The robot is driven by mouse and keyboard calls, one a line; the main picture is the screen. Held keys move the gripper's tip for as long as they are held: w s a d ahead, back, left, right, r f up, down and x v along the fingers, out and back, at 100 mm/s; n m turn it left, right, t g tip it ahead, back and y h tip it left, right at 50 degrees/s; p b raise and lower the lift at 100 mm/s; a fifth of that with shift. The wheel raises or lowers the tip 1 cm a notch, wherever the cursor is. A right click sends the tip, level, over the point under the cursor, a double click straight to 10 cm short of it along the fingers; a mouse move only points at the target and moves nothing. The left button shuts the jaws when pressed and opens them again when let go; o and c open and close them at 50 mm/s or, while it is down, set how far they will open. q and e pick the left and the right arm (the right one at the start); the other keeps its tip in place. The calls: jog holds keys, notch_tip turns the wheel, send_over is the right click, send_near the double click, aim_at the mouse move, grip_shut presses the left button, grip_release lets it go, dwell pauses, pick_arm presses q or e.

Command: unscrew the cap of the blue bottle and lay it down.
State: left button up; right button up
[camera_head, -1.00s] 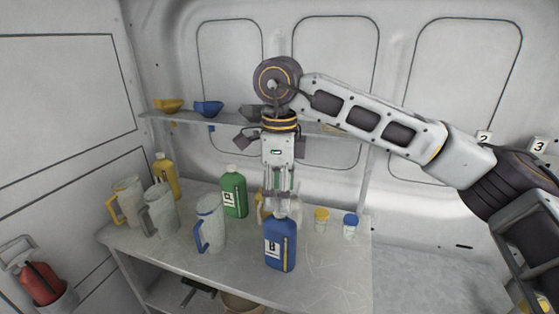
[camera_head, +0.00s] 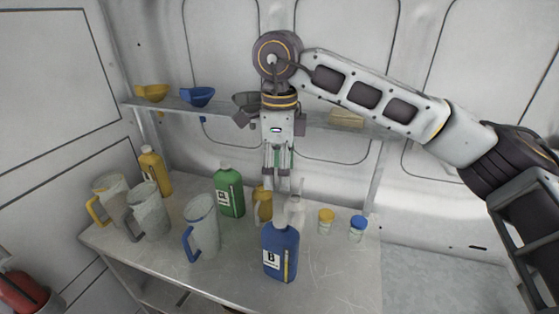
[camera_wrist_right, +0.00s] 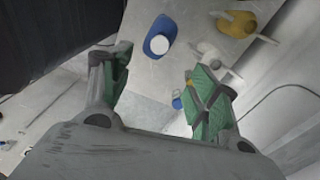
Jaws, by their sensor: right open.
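The blue bottle (camera_head: 281,252), labelled B, stands upright at the front of the table. Its round white cap (camera_wrist_right: 159,44) shows on the bottle top in the right wrist view. In the head view the cap blends with pale things behind it. My right gripper (camera_head: 277,184) points straight down above the bottle, with a gap between its fingertips and the bottle. In the right wrist view its green-padded fingers (camera_wrist_right: 162,90) are apart with nothing between them, and the bottle lies beyond them. My left gripper is not in view.
A green bottle (camera_head: 229,191) and a blue-handled jug (camera_head: 203,228) stand left of the blue bottle. A yellow-capped jar (camera_head: 326,222) and a blue-capped jar (camera_head: 357,229) stand to its right. Bare tabletop (camera_head: 335,275) lies at the front right. A shelf (camera_head: 225,108) with funnels runs behind.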

aim_at(280, 219)
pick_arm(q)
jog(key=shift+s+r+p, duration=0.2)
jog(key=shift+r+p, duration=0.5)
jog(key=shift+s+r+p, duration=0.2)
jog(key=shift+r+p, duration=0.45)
pick_arm(e)
jog(key=shift+f, duration=6.9)
jog(key=c, duration=1)
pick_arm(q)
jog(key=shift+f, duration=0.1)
pick_arm(e)
jog(key=shift+c, duration=0.2)
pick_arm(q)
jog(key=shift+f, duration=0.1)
